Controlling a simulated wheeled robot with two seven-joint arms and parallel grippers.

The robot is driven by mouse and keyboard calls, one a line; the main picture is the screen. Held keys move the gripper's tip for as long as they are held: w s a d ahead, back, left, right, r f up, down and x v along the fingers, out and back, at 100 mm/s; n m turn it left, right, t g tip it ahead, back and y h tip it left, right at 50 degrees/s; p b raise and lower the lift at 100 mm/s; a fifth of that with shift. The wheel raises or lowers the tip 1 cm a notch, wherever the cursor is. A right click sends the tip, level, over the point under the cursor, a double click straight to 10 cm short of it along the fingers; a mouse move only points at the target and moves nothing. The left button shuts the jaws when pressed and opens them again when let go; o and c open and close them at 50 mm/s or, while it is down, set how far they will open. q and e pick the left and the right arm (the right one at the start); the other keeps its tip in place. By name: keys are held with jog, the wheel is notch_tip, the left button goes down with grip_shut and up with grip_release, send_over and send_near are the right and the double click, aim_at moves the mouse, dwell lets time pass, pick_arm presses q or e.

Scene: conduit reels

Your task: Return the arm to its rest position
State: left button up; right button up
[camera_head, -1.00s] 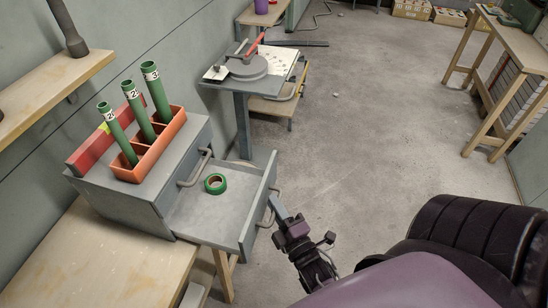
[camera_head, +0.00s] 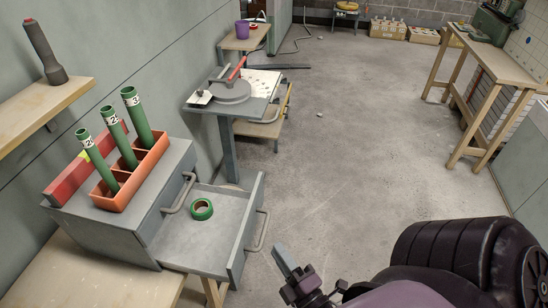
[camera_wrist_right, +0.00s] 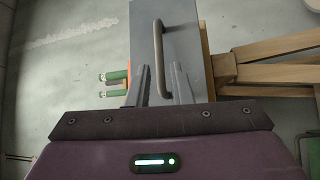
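My right gripper (camera_head: 286,262) is in the lower middle of the head view, in front of and to the right of the open drawer. It is apart from the drawer's grey handle (camera_head: 257,232). My left gripper is not in view.
The drawer (camera_head: 190,237) is pulled out of a grey cabinet and holds a green tape roll (camera_head: 202,209). On the cabinet, an orange rack (camera_head: 117,201) holds three green tubes (camera_head: 138,115). A grey bender stand (camera_head: 226,130) is behind. Open floor (camera_head: 340,150) lies right.

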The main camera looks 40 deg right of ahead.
dwell(0.6)
jog(key=s+f+m+g+y, duration=0.1)
jog(key=s+f+m+g, duration=0.2)
jog(key=f, duration=1.1)
jog(key=s+f+m+g, duration=0.15)
jog(key=f+g, duration=0.35)
jog(key=f, duration=0.9)
jog(key=s+a+f+m+g+y, duration=0.1)
jog(key=s+f+m+g, duration=0.7)
jog(key=s+f, duration=0.8)
jog(key=shift+s+a+f+g, duration=0.3)
jog(key=shift+s+f+g, duration=0.1)
jog(key=shift+f+g, duration=0.6)
